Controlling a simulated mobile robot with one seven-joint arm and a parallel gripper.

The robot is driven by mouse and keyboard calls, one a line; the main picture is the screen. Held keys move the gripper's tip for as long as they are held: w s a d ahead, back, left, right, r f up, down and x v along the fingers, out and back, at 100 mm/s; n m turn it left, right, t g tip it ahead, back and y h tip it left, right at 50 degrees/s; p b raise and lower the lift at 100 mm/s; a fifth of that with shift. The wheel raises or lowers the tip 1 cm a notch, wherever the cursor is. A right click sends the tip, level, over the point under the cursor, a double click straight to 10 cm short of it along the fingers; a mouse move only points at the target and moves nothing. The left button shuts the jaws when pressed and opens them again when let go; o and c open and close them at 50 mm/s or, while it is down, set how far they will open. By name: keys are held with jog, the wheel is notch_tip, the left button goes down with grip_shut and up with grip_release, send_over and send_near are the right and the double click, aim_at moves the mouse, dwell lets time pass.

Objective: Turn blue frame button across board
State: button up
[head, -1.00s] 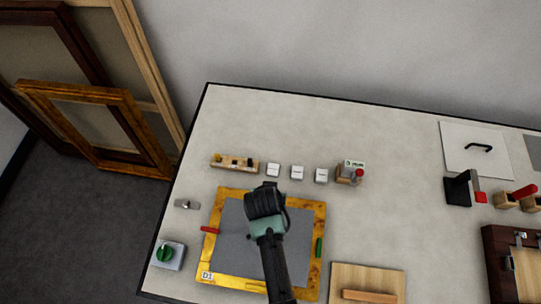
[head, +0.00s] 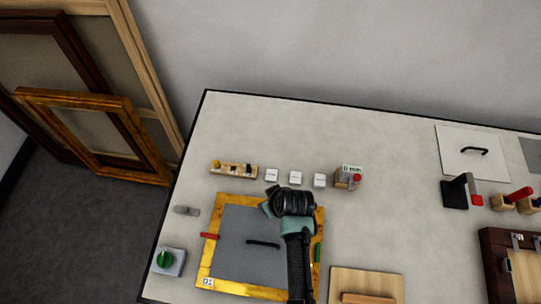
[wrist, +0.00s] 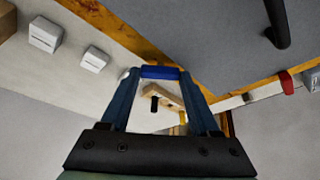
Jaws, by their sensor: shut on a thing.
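The gilt frame (head: 211,268) lies flat on the table around a grey board (head: 235,245) with a black handle (head: 263,243). My gripper (wrist: 159,74) is at the frame's far rail, shut on the blue button (wrist: 159,72), which shows as a short blue bar between the fingertips. In the head view my gripper (head: 270,206) hides that button. I cannot tell how far it reaches over the board. A red button (head: 209,236) sits on the left rail, and a green button (head: 317,252) lies along the right rail.
Several white blocks (head: 271,175) and a wooden rack (head: 233,169) stand just beyond the frame. A small wooden block with a red knob (head: 347,178) is to their right. A green dial (head: 166,260) is at the left, and a wooden board (head: 365,283) at the right.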

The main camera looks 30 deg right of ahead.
jog(key=n+y+b, duration=0.1)
jog(key=n, duration=0.1)
jog(key=n+y+b, duration=0.1)
jog(key=n, duration=0.2)
jog(key=shift+w+d+f+n+g, duration=0.1)
jog(key=shift+d+n+g, duration=0.1)
jog(key=shift+n+g, duration=0.15)
jog(key=shift+w+d+n+g+y+b, duration=0.1)
jog(key=shift+n+g+y+b, duration=0.25)
jog(key=shift+n+b, duration=0.55)
jog(key=shift+n+g+y+b, duration=0.3)
jog(key=shift+n+y+b, duration=0.05)
jog(key=shift+n, duration=0.9)
jog(key=o, duration=1.4)
jog(key=shift+c, duration=0.2)
jog(key=v, duration=1.3)
